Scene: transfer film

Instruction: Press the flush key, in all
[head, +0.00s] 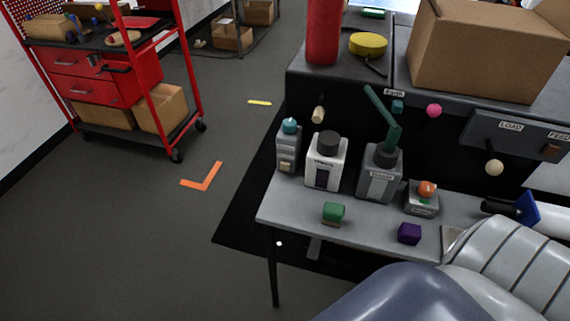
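A small teal key (397,106) sits on the dark front face of the machine, under a small label that I cannot read with certainty; it is probably the flush key. A green lever (383,112) rises just left of it from a grey bottle-like unit (380,174). A pink round knob (433,110) is to its right. My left gripper is not in view. At the right edge, a black and blue end piece (512,208) on a white link looks like my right gripper, over the shelf's right end and well away from the key. Its fingers cannot be made out.
The grey shelf (290,207) holds two more bottles, a green block (334,212), a purple block (409,233) and an orange-topped unit (424,197). A LOAD/FEED panel (515,132) is at right. A red cart (100,75) stands left across open floor.

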